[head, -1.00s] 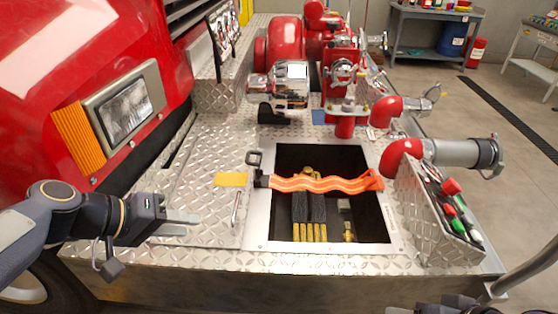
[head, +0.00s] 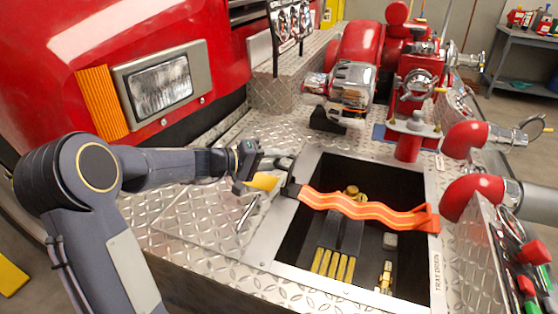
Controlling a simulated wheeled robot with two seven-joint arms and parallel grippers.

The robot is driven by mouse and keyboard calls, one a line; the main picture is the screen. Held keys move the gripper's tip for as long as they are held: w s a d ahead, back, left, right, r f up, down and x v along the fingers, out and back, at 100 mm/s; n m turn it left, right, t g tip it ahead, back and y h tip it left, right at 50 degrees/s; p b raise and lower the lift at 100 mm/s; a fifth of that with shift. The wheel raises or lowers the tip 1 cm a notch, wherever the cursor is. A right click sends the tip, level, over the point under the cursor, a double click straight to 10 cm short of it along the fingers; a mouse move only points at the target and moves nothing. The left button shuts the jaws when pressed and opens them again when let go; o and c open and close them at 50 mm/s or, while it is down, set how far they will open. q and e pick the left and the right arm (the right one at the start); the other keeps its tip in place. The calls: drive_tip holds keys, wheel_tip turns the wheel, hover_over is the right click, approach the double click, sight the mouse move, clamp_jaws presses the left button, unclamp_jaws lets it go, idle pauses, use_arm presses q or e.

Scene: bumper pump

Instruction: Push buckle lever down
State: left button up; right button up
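An orange strap (head: 368,208) with yellow stripes crosses an open recessed tray in the diamond-plate bumper. Its dark buckle (head: 291,189) sits at the strap's left end on the tray's rim. My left gripper (head: 278,163) reaches in from the left, with its fingers right at the buckle. The buckle's lever is hidden or blends with the fingers, so I cannot tell whether they touch it. The finger gap is too unclear to judge. My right gripper is out of view.
The tray rim (head: 262,250) surrounds dark hose with brass fittings (head: 334,264). Red pipes and a chrome siren (head: 352,84) stand behind. A tool holder (head: 487,262) is at right.

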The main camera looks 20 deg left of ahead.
use_arm(q)
drive_tip(key=shift+w+d, duration=0.3)
drive_tip(key=shift+f, duration=0.1)
clamp_jaws()
